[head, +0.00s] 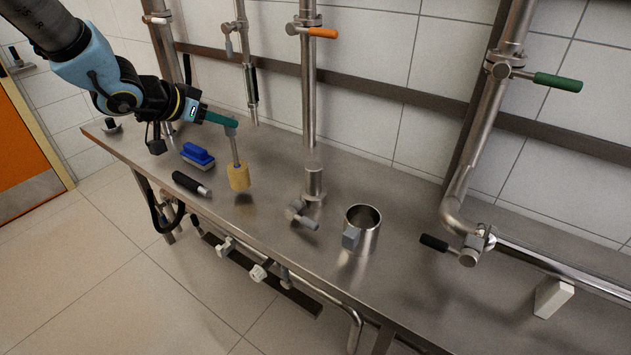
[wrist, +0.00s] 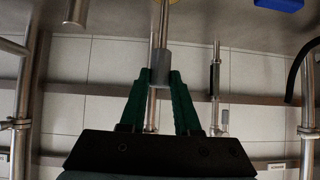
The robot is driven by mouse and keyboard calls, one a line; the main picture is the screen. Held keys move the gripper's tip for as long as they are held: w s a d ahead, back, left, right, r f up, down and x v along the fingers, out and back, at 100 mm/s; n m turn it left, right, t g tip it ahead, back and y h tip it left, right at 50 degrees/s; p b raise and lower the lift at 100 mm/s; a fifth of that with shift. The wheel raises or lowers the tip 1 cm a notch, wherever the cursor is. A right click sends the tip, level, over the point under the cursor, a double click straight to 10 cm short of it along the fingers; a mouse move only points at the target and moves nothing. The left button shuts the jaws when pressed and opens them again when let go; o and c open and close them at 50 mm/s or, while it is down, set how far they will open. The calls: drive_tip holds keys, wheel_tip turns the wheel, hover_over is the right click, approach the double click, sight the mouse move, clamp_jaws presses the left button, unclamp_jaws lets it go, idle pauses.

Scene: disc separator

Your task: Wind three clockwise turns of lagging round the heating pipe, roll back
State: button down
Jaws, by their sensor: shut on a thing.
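A yellow-tan roll (head: 238,178) hangs at the lower end of a thin metal rod, upright and just above the steel bench. My gripper (head: 231,124) is shut on the grey block at the top of this rod. In the wrist view its green fingers (wrist: 160,78) close on the grey block from both sides. Several vertical steel pipes stand along the wall, and I cannot tell which is the heating pipe. The middle pipe (head: 308,90), with an orange-handled valve, stands to the right of the roll, clearly apart from it.
On the bench (head: 270,215) are a blue brush (head: 198,154), a black-handled tool (head: 190,184), and a steel mug (head: 363,229). A green-handled valve pipe (head: 511,60) rises at right. A white block (head: 552,297) is at the far right. Bench between roll and middle pipe is clear.

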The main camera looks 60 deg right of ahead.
wheel_tip(320, 180, up, 4)
drive_tip(key=p, duration=0.3)
drive_tip(key=shift+f+p, duration=0.2)
drive_tip(key=shift+p, duration=0.1)
